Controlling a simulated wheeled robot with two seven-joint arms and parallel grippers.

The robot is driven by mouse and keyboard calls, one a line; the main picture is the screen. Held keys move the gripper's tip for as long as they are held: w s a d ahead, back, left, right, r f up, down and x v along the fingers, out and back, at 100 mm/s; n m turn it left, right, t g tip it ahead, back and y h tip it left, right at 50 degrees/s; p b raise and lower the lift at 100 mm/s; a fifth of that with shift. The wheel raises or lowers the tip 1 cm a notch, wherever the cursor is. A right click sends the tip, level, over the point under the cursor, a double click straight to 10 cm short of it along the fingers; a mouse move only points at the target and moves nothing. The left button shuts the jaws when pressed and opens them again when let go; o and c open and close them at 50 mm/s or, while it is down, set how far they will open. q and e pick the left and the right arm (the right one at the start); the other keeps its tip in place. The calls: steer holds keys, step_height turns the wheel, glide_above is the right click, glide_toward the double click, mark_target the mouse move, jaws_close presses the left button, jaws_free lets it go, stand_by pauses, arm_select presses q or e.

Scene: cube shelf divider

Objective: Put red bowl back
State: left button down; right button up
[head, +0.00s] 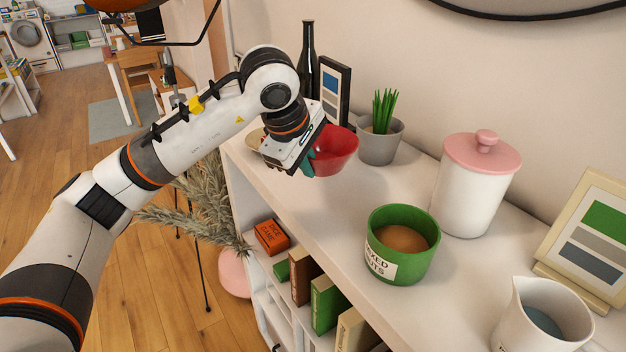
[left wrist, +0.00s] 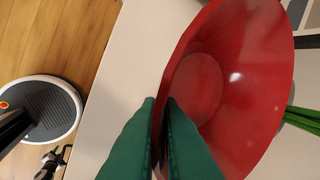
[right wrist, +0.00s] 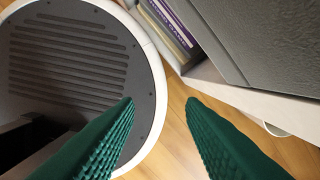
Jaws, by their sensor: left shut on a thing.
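The red bowl (head: 335,150) is at the far left part of the white shelf top (head: 290,205), in front of a grey plant pot. My left gripper (head: 309,163) is shut on the bowl's near rim. In the left wrist view the green fingers (left wrist: 162,110) pinch the rim of the red bowl (left wrist: 225,85), whose empty inside faces the camera. Whether the bowl touches the shelf top is unclear. My right gripper (right wrist: 160,110) is open and empty, low over the wooden floor beside the shelf; it is out of the head view.
On the shelf top stand a potted plant (head: 379,140), a dark bottle (head: 307,70), a picture frame (head: 335,90), a green mixed-nuts pot (head: 403,260), a pink-lidded canister (head: 470,195) and a pitcher (head: 540,318). Books (head: 325,305) fill compartments below. The shelf front is clear.

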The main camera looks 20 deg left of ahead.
arm_select(q)
steer(key=shift+s+f, duration=0.1)
steer(key=shift+f, duration=0.25)
steer(key=f, duration=0.2)
steer(key=f+p, duration=0.1)
steer(key=shift+w+d+f, duration=0.1)
steer(key=shift+w+f, duration=0.15)
steer(key=shift+f, duration=0.45)
arm_select(e)
steer(key=shift+w+d+r, duration=0.25)
steer(key=shift+d+r, duration=0.05)
steer(key=shift+r, duration=0.4)
arm_select(q)
steer(key=shift+f, duration=0.1)
steer(key=c, duration=1.6)
jaws_free()
arm_select(e)
steer(key=shift+f, duration=0.15)
steer(key=shift+s, duration=0.1)
